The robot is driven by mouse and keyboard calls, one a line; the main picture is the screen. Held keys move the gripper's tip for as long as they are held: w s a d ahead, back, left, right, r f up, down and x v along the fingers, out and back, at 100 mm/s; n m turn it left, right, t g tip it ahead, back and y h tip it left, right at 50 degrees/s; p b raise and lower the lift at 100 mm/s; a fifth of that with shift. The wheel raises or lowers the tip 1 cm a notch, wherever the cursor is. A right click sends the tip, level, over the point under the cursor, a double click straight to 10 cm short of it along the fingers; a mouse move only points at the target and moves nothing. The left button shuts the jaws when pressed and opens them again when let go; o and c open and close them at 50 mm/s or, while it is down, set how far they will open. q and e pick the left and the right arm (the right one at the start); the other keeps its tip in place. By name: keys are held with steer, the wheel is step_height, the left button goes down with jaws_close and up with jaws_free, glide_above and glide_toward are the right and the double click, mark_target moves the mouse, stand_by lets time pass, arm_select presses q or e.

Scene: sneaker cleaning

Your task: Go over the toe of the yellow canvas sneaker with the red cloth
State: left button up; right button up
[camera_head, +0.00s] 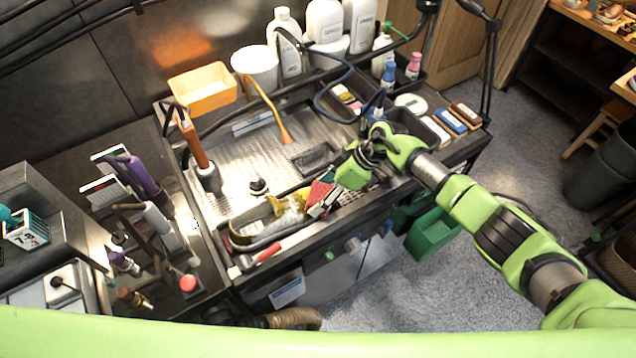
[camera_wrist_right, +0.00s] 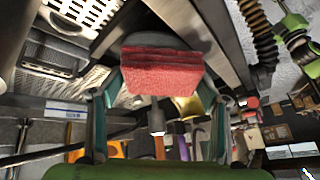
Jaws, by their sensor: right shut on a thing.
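The yellow canvas sneaker (camera_head: 301,196) lies at the front of the metal sink station, with whitish patches on it. My right gripper (camera_head: 322,200) comes in from the right and is shut on the red cloth (camera_head: 318,191). The cloth is beside the sneaker's right end; I cannot tell whether they touch. In the right wrist view the folded red cloth (camera_wrist_right: 162,72) sits between the two fingers and hides much of what lies beyond. A bit of yellow (camera_wrist_right: 187,107) shows behind it, probably the sneaker. My left gripper is not in view.
An orange bin (camera_head: 203,90), a white tub (camera_head: 256,68) and white bottles (camera_head: 325,20) line the back. A brush with an orange handle (camera_head: 270,108) leans in the sink. A red-handled tool (camera_head: 262,255) lies at the front edge. Small boxes (camera_head: 449,121) stand at right.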

steer(key=shift+s+d+p, duration=0.25)
steer(key=shift+s+p, duration=0.05)
steer(key=shift+s, duration=0.15)
steer(key=shift+f, duration=0.2)
steer(key=shift+d, duration=0.1)
steer(key=shift+w+d+r+p, duration=0.1)
steer(key=shift+r+p, duration=0.15)
steer(key=shift+r, duration=0.35)
steer(key=shift+w+d+r+p, duration=0.1)
steer(key=shift+r+p, duration=0.15)
steer(key=shift+r, duration=0.35)
steer(key=shift+w+d+r, duration=0.1)
steer(key=shift+r, duration=0.25)
steer(key=shift+w+d+r, duration=0.1)
steer(key=shift+r, duration=0.7)
steer(key=shift+w+d+r, duration=0.1)
steer(key=shift+r, duration=0.65)
steer(key=shift+r, duration=0.1)
steer(key=shift+w+d+r, duration=0.1)
steer(key=shift+d+r, duration=0.05)
steer(key=shift+r, duration=0.55)
steer(key=shift+w+d+r, duration=0.1)
steer(key=shift+d+r, duration=0.05)
steer(key=shift+r, duration=0.5)
